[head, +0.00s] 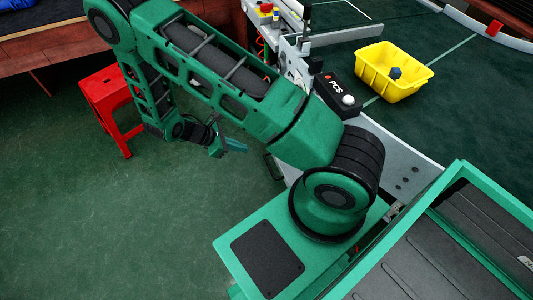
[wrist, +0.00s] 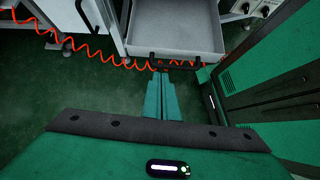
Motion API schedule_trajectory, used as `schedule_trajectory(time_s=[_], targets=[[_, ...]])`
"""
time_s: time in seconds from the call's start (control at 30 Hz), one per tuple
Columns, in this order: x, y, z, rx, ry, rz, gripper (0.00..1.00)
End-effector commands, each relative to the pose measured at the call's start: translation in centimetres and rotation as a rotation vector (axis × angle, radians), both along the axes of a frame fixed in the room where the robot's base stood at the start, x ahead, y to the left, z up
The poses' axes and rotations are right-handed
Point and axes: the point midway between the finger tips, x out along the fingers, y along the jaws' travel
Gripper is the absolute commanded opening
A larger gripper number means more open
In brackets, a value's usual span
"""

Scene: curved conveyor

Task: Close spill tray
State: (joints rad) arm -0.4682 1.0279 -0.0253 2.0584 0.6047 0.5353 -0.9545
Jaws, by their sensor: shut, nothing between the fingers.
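The spill tray (wrist: 175,30) is a shallow light-grey drawer, pulled out, in the upper middle of the wrist view. A black bar handle (wrist: 185,66) runs along its front. My gripper (wrist: 162,74) is shut and empty, its green fingertips in line with the left half of the handle. Whether they touch it I cannot tell. In the head view my gripper (head: 234,147) hangs low over the floor, left of a dark handle (head: 273,168). My arm hides most of the tray there.
An orange coiled hose (wrist: 85,50) hangs left of the tray. A red stool (head: 108,100) stands behind my arm. A yellow bin (head: 385,84) with a dark object sits on the green surface at the right. The green floor (head: 120,230) at the left is free.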

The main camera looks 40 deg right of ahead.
Motion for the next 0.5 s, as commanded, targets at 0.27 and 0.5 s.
schedule_trajectory(time_s=[0.27,0.5], targets=[[-0.5,0.0,-2.5,-0.012,0.036,0.059,0.0],[-1.3,-2.5,-5.0,-0.013,0.037,0.056,0.0]])
